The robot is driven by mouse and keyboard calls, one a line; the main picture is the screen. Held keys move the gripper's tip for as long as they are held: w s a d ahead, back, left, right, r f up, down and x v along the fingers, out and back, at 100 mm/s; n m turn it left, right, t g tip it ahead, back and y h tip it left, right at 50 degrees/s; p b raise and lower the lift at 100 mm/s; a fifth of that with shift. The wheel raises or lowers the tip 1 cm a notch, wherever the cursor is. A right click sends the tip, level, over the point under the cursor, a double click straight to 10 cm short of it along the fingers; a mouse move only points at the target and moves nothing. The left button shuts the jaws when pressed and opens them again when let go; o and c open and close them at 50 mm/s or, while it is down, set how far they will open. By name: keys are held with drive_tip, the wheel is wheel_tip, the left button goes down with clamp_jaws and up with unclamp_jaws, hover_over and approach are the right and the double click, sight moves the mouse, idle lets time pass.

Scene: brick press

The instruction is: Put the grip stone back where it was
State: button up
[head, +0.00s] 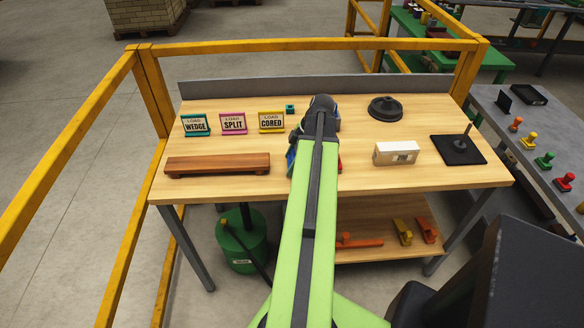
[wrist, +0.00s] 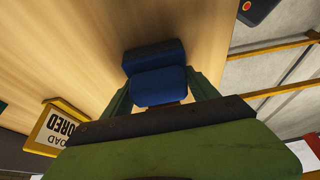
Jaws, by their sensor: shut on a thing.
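My gripper (wrist: 160,93) is shut on a blue block (wrist: 152,56), seen in the wrist view between its two green fingers. The block has a darker far part and a rounded near part, and wood tabletop shows around it. I cannot tell whether it touches the table. No label shows on it, so I cannot tell for certain that it is the grip stone. In the head view my arm hides the fingers and most of what is under them; only a blue sliver (head: 291,156) shows at the arm's left side.
The wooden table (head: 370,182) carries a brown plank (head: 217,164), three LOAD signs (head: 233,124), a small teal block (head: 290,109), a black round disc (head: 385,108), a pale brick (head: 396,153) and a black plate with a post (head: 458,149). Yellow rails (head: 310,45) stand behind and left.

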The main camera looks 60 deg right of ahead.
drive_tip(key=shift+f, duration=0.25)
drive_tip(key=o, duration=1.2)
drive_tip(key=shift+r, duration=0.1)
drive_tip(key=shift+r+p, duration=0.25)
drive_tip(key=shift+p, duration=0.15)
drive_tip(key=p+v, duration=1)
drive_tip(key=v, duration=0.1)
drive_tip(key=shift+s+d+r+p, duration=0.15)
drive_tip(key=shift+r+p, duration=0.2)
drive_tip(key=shift+p, duration=0.05)
